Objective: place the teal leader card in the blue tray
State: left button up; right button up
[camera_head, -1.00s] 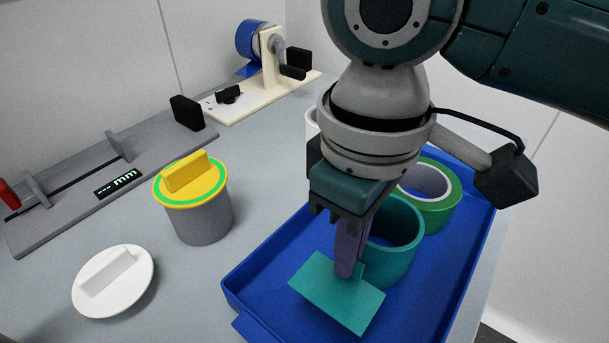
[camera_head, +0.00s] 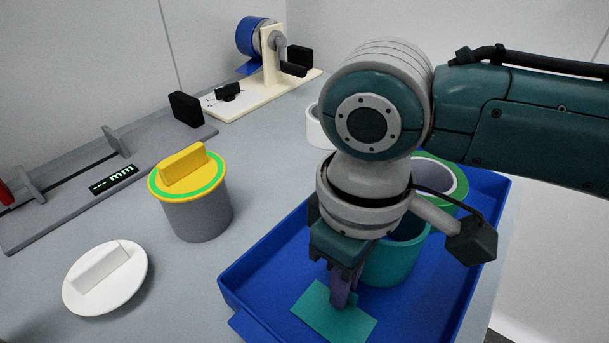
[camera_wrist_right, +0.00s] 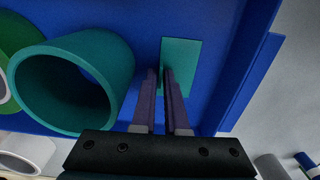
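The teal leader card (camera_head: 325,312) is a flat rectangle at the near end of the blue tray (camera_head: 256,265), looking flat on or very close to its floor. My right gripper (camera_head: 343,301) points down over the card, its purple fingertips at the card's far part. In the right wrist view a narrow gap shows between the fingers (camera_wrist_right: 160,75), and the card (camera_wrist_right: 183,58) lies beyond the tips, partly hidden by one finger. The gripper looks slightly open. My left gripper is not in view.
A teal roll (camera_head: 395,262) stands in the tray beside my right gripper, with a green roll (camera_head: 455,185) behind it. Left of the tray are a grey canister with a yellow lid (camera_head: 198,215) and a white lid (camera_head: 105,280). A gauge rail (camera_head: 75,205) lies farther back.

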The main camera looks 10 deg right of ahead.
jog(key=shift+o, duration=1.4)
jog(key=shift+r, duration=0.1)
notch_tip(320, 180, up, 12)
jog(key=p, duration=0.3)
jog(key=s+a+f+t+y, duration=0.1)
jog(key=s+a+f+y, duration=0.2)
jog(key=s+a, duration=0.2)
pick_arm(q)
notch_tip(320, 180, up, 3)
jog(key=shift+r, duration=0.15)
pick_arm(e)
jog(key=s+d+m+t+h, duration=0.1)
jog(key=s+d+m, duration=0.1)
jog(key=s+d, duration=0.2)
jog(key=s+d+f+m+t+h, duration=0.1)
jog(key=s+d+m, duration=0.2)
jog(key=d, duration=0.6)
jog(key=shift+s+d+f+m+t+h, duration=0.25)
jog(key=shift+s+f+m+t+h, duration=0.05)
jog(key=shift+s+h, duration=0.15)
